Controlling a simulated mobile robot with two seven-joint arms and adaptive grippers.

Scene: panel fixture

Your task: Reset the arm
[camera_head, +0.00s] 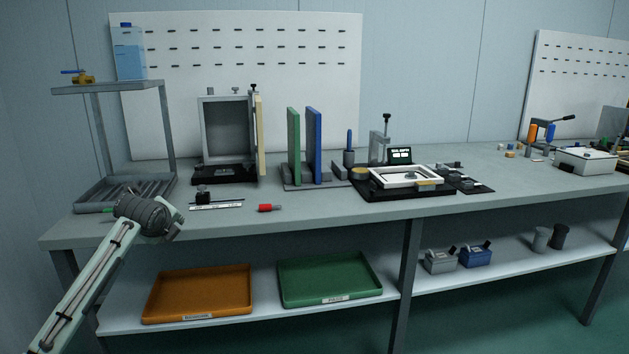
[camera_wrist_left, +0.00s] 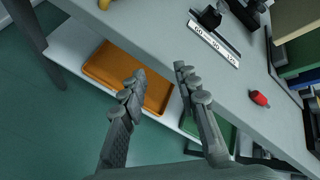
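My left arm (camera_head: 95,280) comes in from the lower left in the head view. Its wrist (camera_head: 145,212) hangs in front of the left part of the bench's front edge. In the left wrist view my left gripper (camera_wrist_left: 159,73) has its two fingers spread apart with nothing between them. Its fingers point over the bench edge, with an orange tray visible below and beyond. In the head view the fingers are mostly hidden behind the wrist. My right arm and right gripper are in neither view.
The bench (camera_head: 320,208) holds a frame fixture (camera_head: 228,100), green (camera_head: 293,145) and blue (camera_head: 314,145) panels, a red piece (camera_head: 269,208) and a black-based fixture (camera_head: 372,190). A rack (camera_head: 170,125) stands at left. Orange (camera_head: 198,291) and green (camera_head: 328,279) trays lie on the lower shelf.

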